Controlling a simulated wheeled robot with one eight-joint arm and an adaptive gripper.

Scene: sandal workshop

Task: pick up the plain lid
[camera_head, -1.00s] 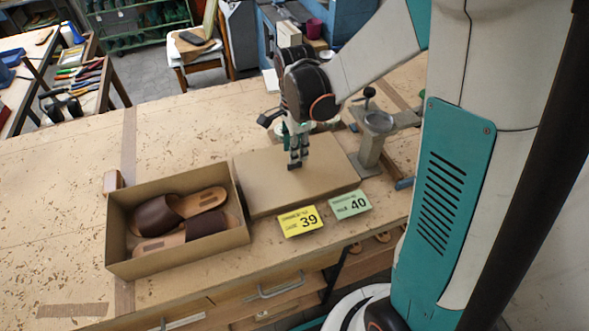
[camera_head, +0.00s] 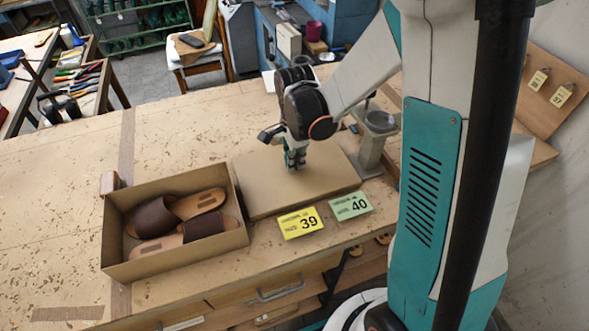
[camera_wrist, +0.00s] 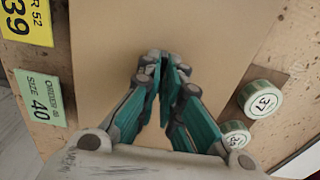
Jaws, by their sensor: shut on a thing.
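The plain lid (camera_head: 325,182) is a flat brown cardboard rectangle lying on the workbench, right of the open shoe box (camera_head: 180,262). It fills the middle of the wrist view (camera_wrist: 215,28). My gripper (camera_head: 293,164) points down at the middle of the lid's top. In the wrist view my gripper's fingertips (camera_wrist: 163,63) are drawn close together on the lid. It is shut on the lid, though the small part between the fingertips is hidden. The lid appears to rest flat on the bench. Two brown sandals (camera_head: 182,222) lie in the box.
A yellow size 39 card (camera_head: 300,222) and a green size 40 card (camera_head: 350,205) lie in front of the lid. A grey metal stand (camera_head: 373,140) is close behind its right end.

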